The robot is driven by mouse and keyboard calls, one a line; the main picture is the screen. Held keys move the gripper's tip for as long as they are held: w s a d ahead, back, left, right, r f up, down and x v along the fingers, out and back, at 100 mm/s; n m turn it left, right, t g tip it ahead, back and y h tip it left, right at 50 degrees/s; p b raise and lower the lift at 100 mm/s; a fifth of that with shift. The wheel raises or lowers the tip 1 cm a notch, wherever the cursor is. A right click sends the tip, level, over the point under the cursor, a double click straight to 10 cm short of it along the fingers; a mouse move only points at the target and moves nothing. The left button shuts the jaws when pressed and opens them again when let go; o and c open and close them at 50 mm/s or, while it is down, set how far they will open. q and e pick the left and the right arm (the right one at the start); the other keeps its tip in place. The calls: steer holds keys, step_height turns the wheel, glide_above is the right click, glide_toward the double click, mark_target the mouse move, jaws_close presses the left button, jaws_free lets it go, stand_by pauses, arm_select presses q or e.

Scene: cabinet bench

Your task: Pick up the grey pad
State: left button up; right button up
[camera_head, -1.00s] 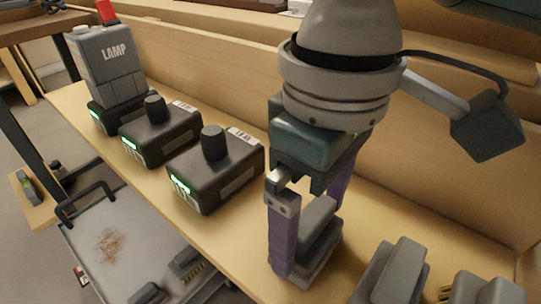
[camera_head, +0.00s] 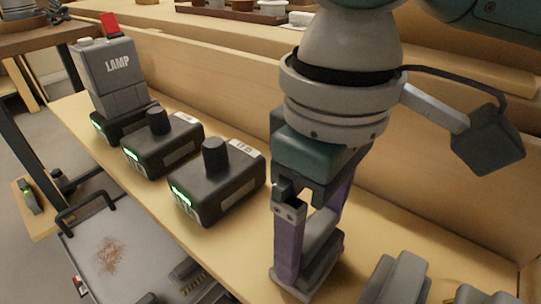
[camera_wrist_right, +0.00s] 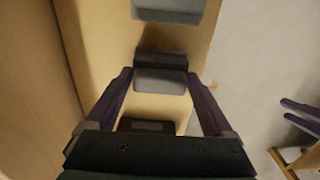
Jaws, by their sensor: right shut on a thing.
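The grey pad (camera_head: 320,238) is a stepped grey block standing on the wooden bench at the front, partly hidden by my fingers in the head view. My right gripper (camera_head: 312,250) points down over it, with one purple finger on each side, and is shut on it. In the right wrist view the pad (camera_wrist_right: 160,80) sits between the two fingertips (camera_wrist_right: 160,78). Whether it is clear of the bench cannot be told. My left gripper (camera_wrist_right: 286,109) shows only at the right edge of the right wrist view, its purple fingers apart and empty.
Other grey blocks (camera_head: 396,278) stand close to the right at the front. To the left are black knobbed boxes (camera_head: 217,185) with green lights and a grey LAMP case (camera_head: 106,75). A wooden back wall (camera_head: 430,190) runs behind. A metal tray (camera_head: 110,250) lies lower left.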

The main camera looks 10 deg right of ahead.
mark_target(314, 228)
step_height(314, 228, up, 20)
steer(key=p, duration=0.9)
